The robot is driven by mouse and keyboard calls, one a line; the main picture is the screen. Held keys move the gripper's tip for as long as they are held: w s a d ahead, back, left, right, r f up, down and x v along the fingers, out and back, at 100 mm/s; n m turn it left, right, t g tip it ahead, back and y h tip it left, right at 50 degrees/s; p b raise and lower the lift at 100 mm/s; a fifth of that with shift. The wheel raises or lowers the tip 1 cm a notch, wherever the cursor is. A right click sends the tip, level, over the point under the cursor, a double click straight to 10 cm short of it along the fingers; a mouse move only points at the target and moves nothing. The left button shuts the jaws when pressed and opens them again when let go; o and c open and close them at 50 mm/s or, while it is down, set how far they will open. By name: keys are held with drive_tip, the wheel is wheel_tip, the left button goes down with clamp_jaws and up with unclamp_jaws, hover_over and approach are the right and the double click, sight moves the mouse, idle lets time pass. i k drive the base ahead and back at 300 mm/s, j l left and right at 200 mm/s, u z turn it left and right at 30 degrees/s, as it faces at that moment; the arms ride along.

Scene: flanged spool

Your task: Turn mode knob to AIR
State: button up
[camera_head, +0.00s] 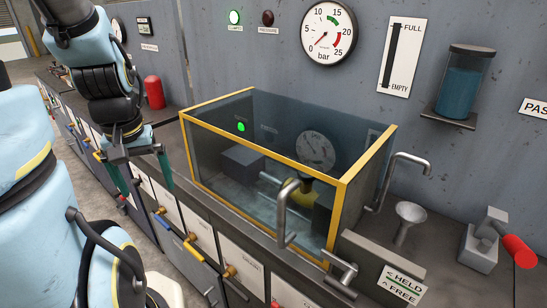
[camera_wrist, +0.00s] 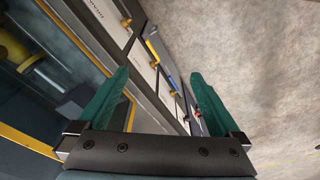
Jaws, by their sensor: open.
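I cannot pick out a mode knob or an AIR marking in either view. My gripper (camera_head: 145,173) is open and empty, beside the left end of the glass tank and above the front panels. In the wrist view its two green fingers (camera_wrist: 160,76) are spread, with the panel row behind and between them. Several brass-coloured valve handles stick out of the front panels, such as one with a yellow lever (camera_head: 192,250) and one further right (camera_head: 229,271).
A yellow-framed glass tank (camera_head: 262,143) stands on the counter. A bent metal pipe (camera_head: 284,215) rises in front of it. A HELD/FREE sign (camera_head: 402,284), a metal funnel (camera_head: 409,213) and a red-ended lever (camera_head: 518,250) are at right. A red cylinder (camera_head: 154,92) stands behind my gripper. The floor is clear.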

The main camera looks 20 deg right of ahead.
sight(135, 182)
drive_tip(key=k, duration=0.65)
drive_tip(key=z, duration=1.85)
drive_tip(key=k+j+z, duration=0.25)
drive_tip(key=j, duration=0.35)
drive_tip(key=k+j+z, duration=0.2)
drive_tip(key=j, duration=0.35)
drive_tip(key=k+j+z, duration=0.25)
drive_tip(key=k+j, duration=0.45)
drive_tip(key=j, duration=0.15)
